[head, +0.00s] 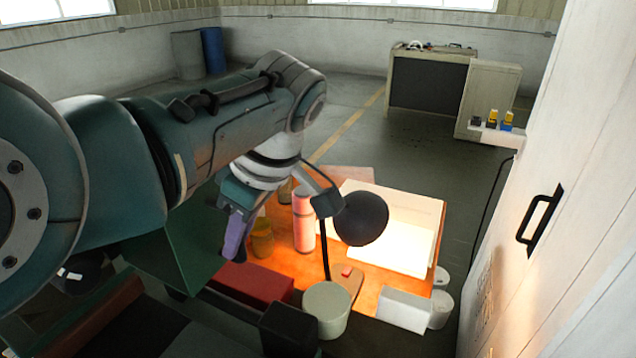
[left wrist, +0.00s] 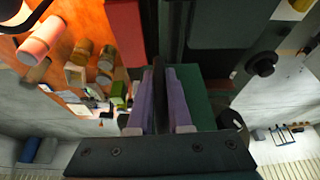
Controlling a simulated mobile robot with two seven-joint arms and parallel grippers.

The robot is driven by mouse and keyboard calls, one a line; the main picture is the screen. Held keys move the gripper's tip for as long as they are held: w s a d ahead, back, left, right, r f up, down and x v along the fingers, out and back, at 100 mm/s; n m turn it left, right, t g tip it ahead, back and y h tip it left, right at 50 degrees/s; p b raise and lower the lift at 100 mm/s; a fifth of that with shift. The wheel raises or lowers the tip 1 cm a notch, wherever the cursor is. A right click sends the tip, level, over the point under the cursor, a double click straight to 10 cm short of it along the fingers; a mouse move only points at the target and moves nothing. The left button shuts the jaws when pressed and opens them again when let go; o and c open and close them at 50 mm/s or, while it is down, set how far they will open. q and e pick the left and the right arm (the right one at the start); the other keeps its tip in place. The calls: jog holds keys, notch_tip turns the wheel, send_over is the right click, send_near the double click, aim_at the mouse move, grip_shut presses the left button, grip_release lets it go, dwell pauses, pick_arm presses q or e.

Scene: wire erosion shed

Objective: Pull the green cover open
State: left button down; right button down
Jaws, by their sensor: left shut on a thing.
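The green cover (head: 190,243) stands as a dark green panel below my left forearm, left of the lit table. My arm hides part of it. In the left wrist view green panel (left wrist: 200,98) shows beside and behind the fingers. The exact contact is hidden between the fingers. My right gripper is in neither view.
The orange table (head: 282,240) holds a red box (head: 252,283), a pink cylinder (head: 303,222), a dark lamp (head: 361,219), a pale pot (head: 327,308) and a white box (head: 404,309). A white cabinet with a black handle (head: 540,218) stands right. Open floor lies beyond the table.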

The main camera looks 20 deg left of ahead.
pick_arm(q)
jog(key=c, duration=0.8)
grip_release()
jog(key=shift+c, duration=0.2)
jog(key=v, duration=1)
jog(key=shift+b, duration=0.45)
